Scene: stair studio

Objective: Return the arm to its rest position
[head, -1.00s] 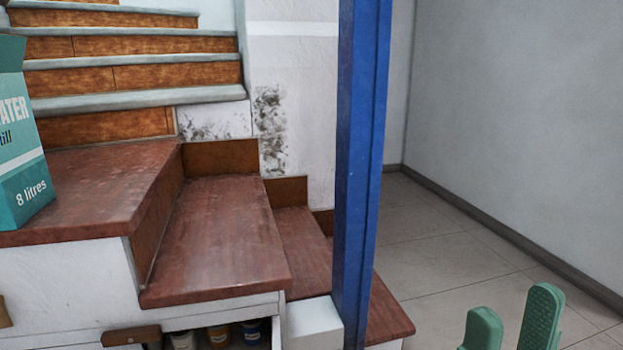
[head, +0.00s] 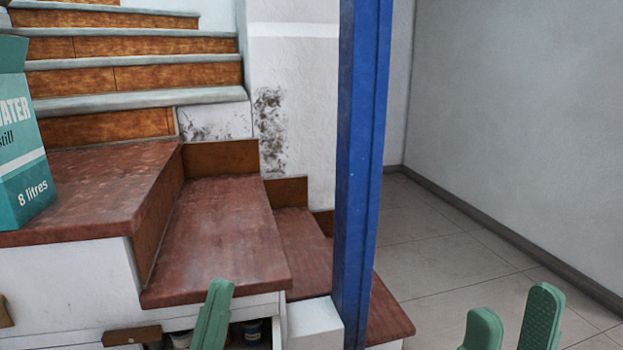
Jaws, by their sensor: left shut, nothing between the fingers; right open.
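My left gripper (head: 219,290) has green fingers pressed together with nothing between them. It points up at the lower middle of the head view, in front of the edge of the lower red-brown step (head: 215,240) and the open space under it. My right gripper (head: 513,305) is at the bottom right, its two green fingers apart and empty, with the tiled floor behind it. The rest of both arms is out of view.
A blue post (head: 362,170) stands between the two grippers. A teal water box (head: 22,150) stands on the upper red-brown step at the left. Containers (head: 252,331) sit under the step, partly hidden. The tiled floor (head: 440,235) at right is clear.

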